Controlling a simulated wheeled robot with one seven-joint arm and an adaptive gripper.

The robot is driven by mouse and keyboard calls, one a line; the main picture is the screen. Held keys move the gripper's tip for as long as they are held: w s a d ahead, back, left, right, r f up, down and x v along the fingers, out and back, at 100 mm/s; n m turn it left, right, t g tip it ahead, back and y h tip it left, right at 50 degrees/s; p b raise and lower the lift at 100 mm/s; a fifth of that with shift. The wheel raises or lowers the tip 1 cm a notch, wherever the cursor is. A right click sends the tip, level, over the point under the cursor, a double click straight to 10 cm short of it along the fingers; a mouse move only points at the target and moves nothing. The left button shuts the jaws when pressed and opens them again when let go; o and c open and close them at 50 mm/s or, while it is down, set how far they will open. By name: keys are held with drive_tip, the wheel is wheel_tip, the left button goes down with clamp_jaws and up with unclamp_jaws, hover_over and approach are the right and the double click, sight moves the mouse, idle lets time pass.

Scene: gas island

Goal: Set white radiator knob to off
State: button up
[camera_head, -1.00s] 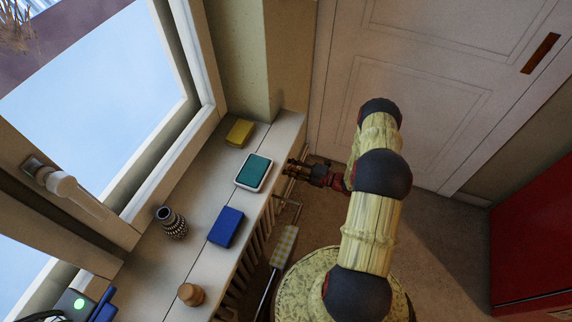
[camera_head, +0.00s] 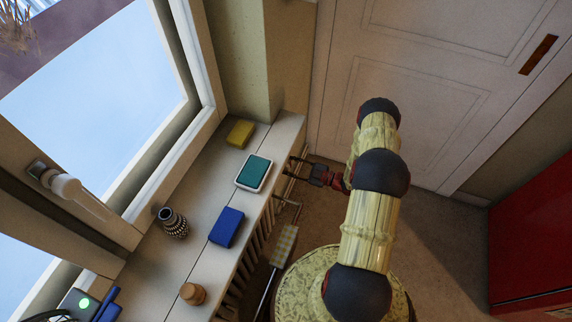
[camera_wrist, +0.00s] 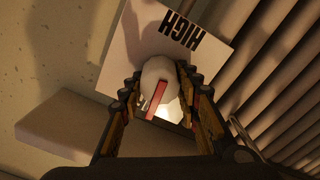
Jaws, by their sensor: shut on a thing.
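The white radiator knob (camera_wrist: 160,72) is in the middle of the wrist view, with a red pointer mark (camera_wrist: 156,100) on its face. Behind it is a pale plate (camera_wrist: 212,58) with the word HIGH, which reads upside down in this view. My gripper (camera_wrist: 158,84) has one finger on each side of the knob and is shut on it. In the head view my gripper (camera_head: 296,169) is beside the far end of the radiator (camera_head: 252,250), below the sill's edge. The knob cannot be made out in the head view. No other setting label is legible.
The windowsill (camera_head: 208,258) holds a yellow block (camera_head: 240,133), a teal-topped pad (camera_head: 254,172), a blue block (camera_head: 227,226), a patterned vase (camera_head: 172,222) and a small wooden pot (camera_head: 192,293). A checkered-headed tool (camera_head: 284,246) stands by the radiator. A door (camera_head: 430,90) is behind my arm.

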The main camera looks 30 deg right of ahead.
drive_tip(key=shift+m, duration=0.9)
drive_tip(key=o, duration=1.1)
drive_tip(key=shift+o, duration=0.3)
drive_tip(key=shift+d, duration=0.1)
drive_tip(key=v, duration=1.2)
